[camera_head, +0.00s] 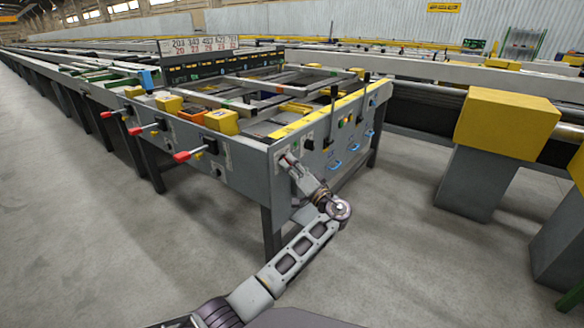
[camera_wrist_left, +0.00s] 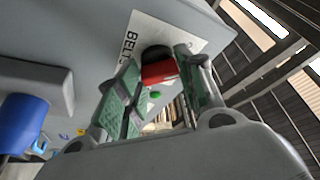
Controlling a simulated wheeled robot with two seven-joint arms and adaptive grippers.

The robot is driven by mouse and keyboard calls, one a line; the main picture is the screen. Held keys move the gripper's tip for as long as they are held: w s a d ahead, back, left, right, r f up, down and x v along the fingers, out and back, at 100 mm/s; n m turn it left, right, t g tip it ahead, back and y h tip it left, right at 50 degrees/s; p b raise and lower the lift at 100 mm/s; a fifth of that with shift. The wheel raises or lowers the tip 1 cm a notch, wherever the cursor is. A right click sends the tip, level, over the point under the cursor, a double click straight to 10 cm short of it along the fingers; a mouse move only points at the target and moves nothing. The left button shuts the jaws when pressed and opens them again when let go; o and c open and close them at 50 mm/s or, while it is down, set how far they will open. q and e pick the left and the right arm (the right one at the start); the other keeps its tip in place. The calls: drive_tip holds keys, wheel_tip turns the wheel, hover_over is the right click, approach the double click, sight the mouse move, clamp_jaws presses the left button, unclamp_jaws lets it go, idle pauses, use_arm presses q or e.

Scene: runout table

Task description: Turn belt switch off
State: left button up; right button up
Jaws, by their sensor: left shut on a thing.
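The belt switch has a red knob (camera_wrist_left: 159,72) on a dark round base, mounted on a white label plate (camera_wrist_left: 180,36) in the left wrist view. The plate carries black letters that read "BELT". My left gripper (camera_wrist_left: 155,85) has its green-padded fingers on either side of the red knob and is shut on it. In the head view, my left gripper (camera_head: 287,163) is at the near corner of the runout table's grey end panel (camera_head: 310,165), and it hides the switch there. The knob's exact setting is hard to tell. My right gripper is not in view.
The end panel also carries small lights and blue handles (camera_head: 334,165). Red-tipped levers (camera_head: 182,156) stick out from the table's left side. A yellow-topped grey post (camera_head: 500,125) stands at right. The floor (camera_head: 90,240) at left is clear.

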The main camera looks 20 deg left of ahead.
use_arm(q)
drive_tip(key=shift+f+n, duration=0.2)
drive_tip(key=shift+n, duration=0.4)
drive_tip(key=o, duration=1)
drive_tip(key=shift+r, duration=0.1)
drive_tip(key=shift+s+d, duration=0.1)
drive_tip(key=shift+v, duration=3.6)
